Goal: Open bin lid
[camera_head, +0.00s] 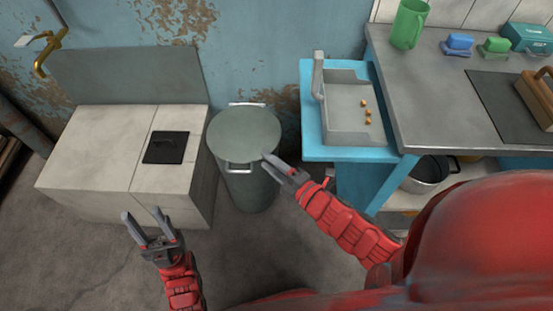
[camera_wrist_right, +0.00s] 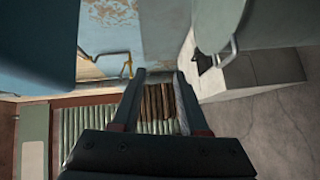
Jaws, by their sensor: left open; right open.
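The round grey-green bin (camera_head: 249,192) stands on the floor against the wall, with its flat lid (camera_head: 244,130) lying on top. A metal handle (camera_head: 240,168) is at the bin's near side, and another shows at the back. My right gripper (camera_head: 267,160) is open at the right of the near handle, close to the lid's rim; contact cannot be told. In the right wrist view, the open, empty fingers (camera_wrist_right: 160,75) are left of the bin's handle (camera_wrist_right: 228,52). My left gripper (camera_head: 146,216) is open and empty, in front of the pale cabinet.
A pale cabinet (camera_head: 88,150) with a black plate stands left of the bin. A blue-framed sink (camera_head: 340,105) holding several small brown pieces and a grey counter (camera_head: 430,75) are to the right. Bare floor lies in front.

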